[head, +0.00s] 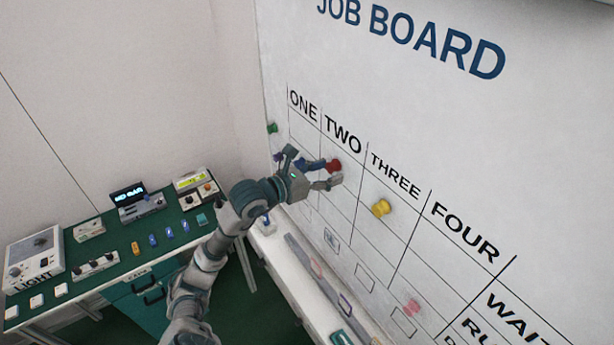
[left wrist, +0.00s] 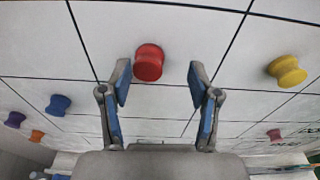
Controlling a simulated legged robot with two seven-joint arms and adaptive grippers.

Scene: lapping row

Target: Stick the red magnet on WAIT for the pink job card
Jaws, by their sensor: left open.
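The white job board (head: 460,120) has columns ONE to FOUR and a row label WAIT (head: 518,313) at the right. The red magnet (head: 333,165) is on the board below the heading TWO. My left gripper (head: 324,175) is open close to it. In the left wrist view the red magnet (left wrist: 149,62) shows between the spread fingertips, left of their middle, with no finger visibly touching it. Card outlines (head: 331,240) show low on the board; I cannot tell which is the pink job card. My right gripper is not in view.
Other magnets on the board are yellow (head: 381,208), pink (head: 412,306), green (head: 272,127), blue (left wrist: 58,105), purple (left wrist: 14,119) and orange (left wrist: 36,136). A white ledge (head: 285,275) runs below the board. A green bench (head: 120,262) with devices stands left.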

